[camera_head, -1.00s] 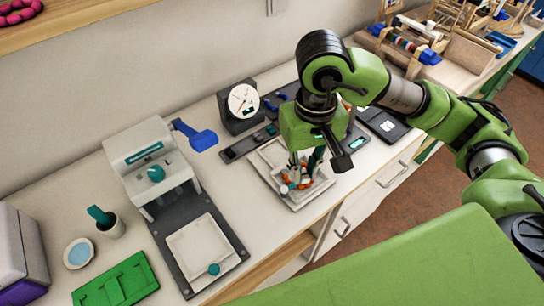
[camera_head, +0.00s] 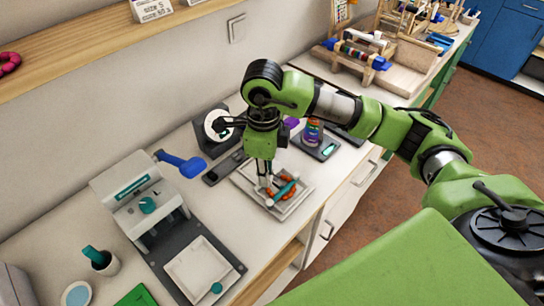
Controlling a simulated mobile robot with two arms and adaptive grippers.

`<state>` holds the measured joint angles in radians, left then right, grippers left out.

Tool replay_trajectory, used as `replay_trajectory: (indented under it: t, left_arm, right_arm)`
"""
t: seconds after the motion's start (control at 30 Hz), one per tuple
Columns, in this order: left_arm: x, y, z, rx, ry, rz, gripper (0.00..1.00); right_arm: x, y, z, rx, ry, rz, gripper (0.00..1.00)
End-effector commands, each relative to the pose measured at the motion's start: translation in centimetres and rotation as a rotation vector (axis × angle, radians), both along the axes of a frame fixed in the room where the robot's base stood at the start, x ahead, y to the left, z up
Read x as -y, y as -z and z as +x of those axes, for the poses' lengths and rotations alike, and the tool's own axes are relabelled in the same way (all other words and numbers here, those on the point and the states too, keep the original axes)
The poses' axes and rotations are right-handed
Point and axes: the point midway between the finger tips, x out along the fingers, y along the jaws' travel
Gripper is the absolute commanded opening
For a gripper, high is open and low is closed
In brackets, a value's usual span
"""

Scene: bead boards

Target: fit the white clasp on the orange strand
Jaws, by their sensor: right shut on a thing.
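The orange strand (camera_head: 265,193) lies curled on a pale square tray (camera_head: 301,201) on the counter, in the head view. A small white piece (camera_head: 269,202) shows at the strand's near side; I cannot tell whether it is the white clasp. My right gripper (camera_head: 265,183) points down over the tray, with its fingertips at the strand. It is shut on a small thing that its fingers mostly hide. A teal piece (camera_head: 288,187) shows on the tray's right side, close to the strand. My left gripper is not in view.
A round dial (camera_head: 216,125) stands behind. A holder with coloured rings (camera_head: 312,133) is to the right. The counter's front edge is close to the tray.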

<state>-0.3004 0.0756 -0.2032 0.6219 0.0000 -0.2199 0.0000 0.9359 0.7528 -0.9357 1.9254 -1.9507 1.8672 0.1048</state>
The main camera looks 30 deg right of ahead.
Motion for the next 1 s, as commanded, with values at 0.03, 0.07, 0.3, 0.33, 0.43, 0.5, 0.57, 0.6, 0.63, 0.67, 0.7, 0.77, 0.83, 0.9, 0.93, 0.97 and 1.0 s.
replay_trajectory:
  t: [0.03, 0.07, 0.3, 0.33, 0.43, 0.5, 0.57, 0.6, 0.63, 0.67, 0.7, 0.77, 0.83, 0.9, 0.93, 0.97, 1.0]
  left_arm:
    - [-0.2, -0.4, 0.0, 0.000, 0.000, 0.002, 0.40]
    - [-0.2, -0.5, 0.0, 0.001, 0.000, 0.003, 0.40]
    - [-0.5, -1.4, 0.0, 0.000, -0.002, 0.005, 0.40]
    - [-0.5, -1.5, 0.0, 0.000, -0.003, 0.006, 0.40]
    - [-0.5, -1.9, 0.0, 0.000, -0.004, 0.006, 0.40]
    - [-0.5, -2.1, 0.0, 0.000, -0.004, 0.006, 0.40]
    - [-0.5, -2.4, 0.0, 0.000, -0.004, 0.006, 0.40]
    - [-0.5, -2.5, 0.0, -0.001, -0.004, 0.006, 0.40]
    - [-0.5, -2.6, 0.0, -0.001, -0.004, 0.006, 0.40]
    - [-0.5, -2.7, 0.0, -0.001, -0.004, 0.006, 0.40]
    - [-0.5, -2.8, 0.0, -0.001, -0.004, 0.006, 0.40]
    - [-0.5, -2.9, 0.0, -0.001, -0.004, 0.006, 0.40]
    - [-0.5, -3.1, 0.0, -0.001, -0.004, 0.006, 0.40]
    - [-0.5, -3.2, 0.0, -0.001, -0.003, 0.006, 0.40]
    - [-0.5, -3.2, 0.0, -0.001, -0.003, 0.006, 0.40]
    - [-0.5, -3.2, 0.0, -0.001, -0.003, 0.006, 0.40]
    - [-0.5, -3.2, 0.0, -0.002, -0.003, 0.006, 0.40]
  right_arm:
    - [0.2, 0.0, 0.4, -0.003, 0.111, 0.000, 0.03]
    - [0.3, 0.2, 0.6, -0.003, 0.183, 0.000, 0.03]
    - [1.4, 1.2, 2.4, -0.001, 0.761, 0.000, 0.03]
    - [1.5, 1.3, 2.6, 0.000, 0.833, 0.000, 0.03]
    - [2.1, 1.8, 3.3, -0.001, 1.074, 0.000, 0.03]
    - [2.5, 2.2, 3.8, 0.000, 1.244, -0.001, 0.03]
    - [2.9, 2.4, 4.2, 0.001, 1.388, -0.001, 0.03]
    - [3.1, 2.6, 4.4, 0.001, 1.481, -0.001, 0.03]
    - [3.3, 2.8, 4.6, 0.001, 1.549, -0.001, 0.03]
    - [3.5, 3.0, 4.7, 0.001, 1.614, -0.001, 0.03]
    - [3.7, 3.2, 4.9, 0.000, 1.697, -0.002, 0.03]
    - [4.1, 3.4, 5.1, 0.001, 1.809, -0.001, 0.03]
    - [4.4, 3.7, 5.4, 0.003, 1.918, -0.001, 0.03]
    - [4.6, 3.9, 5.6, 0.003, 2.000, -0.001, 0.03]
    - [4.7, 3.9, 5.6, 0.003, 2.027, -0.001, 0.03]
    - [4.8, 4.0, 5.7, 0.002, 2.051, 0.000, 0.03]
    - [4.8, 4.1, 5.7, 0.003, 2.075, 0.001, 0.03]
